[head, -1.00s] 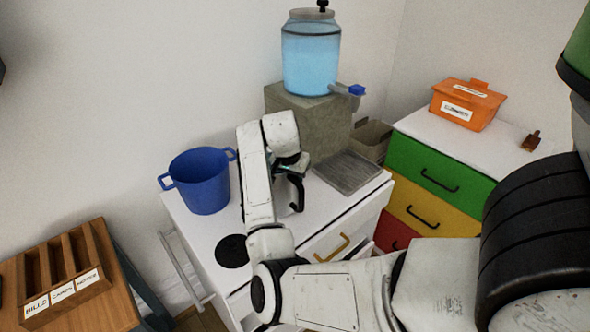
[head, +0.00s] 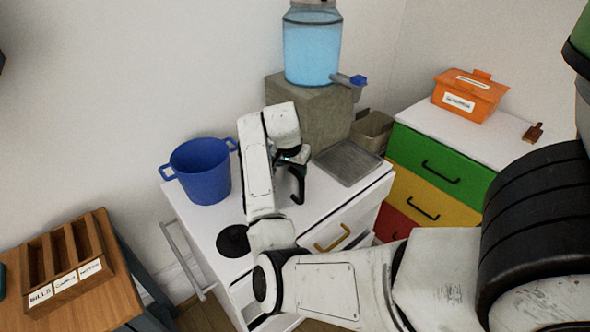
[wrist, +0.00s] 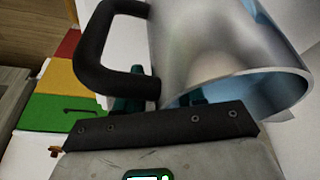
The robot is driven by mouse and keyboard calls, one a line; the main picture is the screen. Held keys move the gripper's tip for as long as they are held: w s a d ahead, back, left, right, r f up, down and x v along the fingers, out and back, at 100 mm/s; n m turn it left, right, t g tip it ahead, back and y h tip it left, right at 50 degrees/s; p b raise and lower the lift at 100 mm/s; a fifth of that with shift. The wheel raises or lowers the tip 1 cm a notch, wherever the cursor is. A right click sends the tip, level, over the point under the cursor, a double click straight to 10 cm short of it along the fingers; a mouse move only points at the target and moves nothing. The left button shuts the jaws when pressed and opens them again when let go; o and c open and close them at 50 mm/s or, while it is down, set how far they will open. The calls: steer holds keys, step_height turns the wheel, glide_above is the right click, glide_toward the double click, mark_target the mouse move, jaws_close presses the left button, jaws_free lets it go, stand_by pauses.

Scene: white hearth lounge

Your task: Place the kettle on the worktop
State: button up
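The kettle (wrist: 205,45) is a shiny metal open-topped vessel with a black loop handle (wrist: 92,48) in the wrist view, with a bluish inside. In the head view its black handle (head: 299,187) shows beside my arm over the worktop; most of its body is hidden. My gripper (wrist: 165,92) is at the kettle, with dark teal fingers by the handle's end and the rim. The handle and body cover the fingertips, so I cannot tell whether they grip. The worktop (head: 318,203) is the white cabinet top; contact between kettle and worktop is hidden.
A blue pot (head: 203,172) stands left of my arm, near a black disc (head: 233,241). A water dispenser (head: 312,50) on a stone block (head: 312,118) stands behind. A grey tray (head: 347,163) lies at the right. Coloured drawers (head: 440,172) and a wooden organiser (head: 65,265) flank the cabinet.

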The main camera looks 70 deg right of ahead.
steer(key=v, duration=1.2)
steer(key=shift+b, duration=0.35)
